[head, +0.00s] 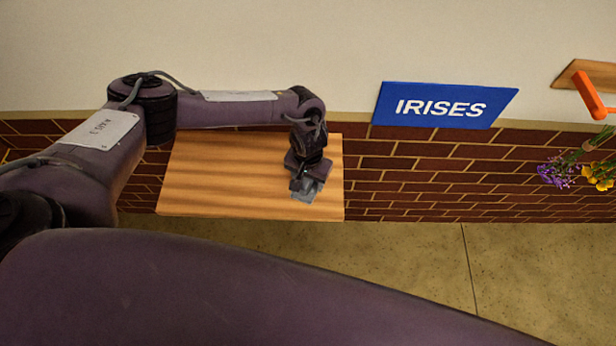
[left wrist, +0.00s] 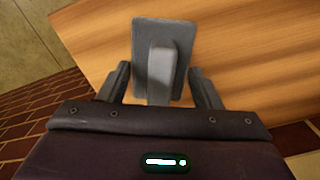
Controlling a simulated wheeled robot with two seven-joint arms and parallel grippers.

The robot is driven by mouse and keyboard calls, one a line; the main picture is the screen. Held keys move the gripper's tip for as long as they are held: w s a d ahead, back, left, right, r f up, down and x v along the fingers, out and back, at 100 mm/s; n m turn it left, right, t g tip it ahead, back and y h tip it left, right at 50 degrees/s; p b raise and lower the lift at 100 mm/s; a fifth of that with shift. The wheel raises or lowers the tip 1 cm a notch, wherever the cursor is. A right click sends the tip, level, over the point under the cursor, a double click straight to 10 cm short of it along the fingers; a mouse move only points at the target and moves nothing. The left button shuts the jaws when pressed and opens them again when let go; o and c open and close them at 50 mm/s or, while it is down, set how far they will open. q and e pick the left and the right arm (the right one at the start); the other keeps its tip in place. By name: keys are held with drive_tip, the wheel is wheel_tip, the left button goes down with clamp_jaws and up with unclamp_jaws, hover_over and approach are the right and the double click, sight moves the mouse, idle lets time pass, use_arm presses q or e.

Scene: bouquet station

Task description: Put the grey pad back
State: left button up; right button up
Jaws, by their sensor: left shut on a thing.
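The grey pad (head: 306,195) is at the fingertips of my left gripper (head: 308,182), over the right part of a wooden shelf (head: 225,180). In the left wrist view the pad (left wrist: 162,52) is a flat grey plate with a raised block-like grip on it. The fingers of my left gripper (left wrist: 162,88) stand on either side of that grip, and the gripper is shut on the pad. I cannot tell whether the pad touches the shelf or hangs just above it. My right gripper is not in view.
A blue sign reading IRISES (head: 443,106) is on the wall right of the shelf. Purple and yellow flowers (head: 600,175) and an orange piece (head: 588,95) are at the far right. The shelf's left part is bare. A brick wall band (head: 440,180) runs behind.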

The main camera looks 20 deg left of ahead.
use_arm(q)
drive_tip(key=o, duration=1)
drive_tip(key=shift+r, duration=0.1)
wheel_tip(320, 180, up, 12)
drive_tip(key=shift+b, duration=0.35)
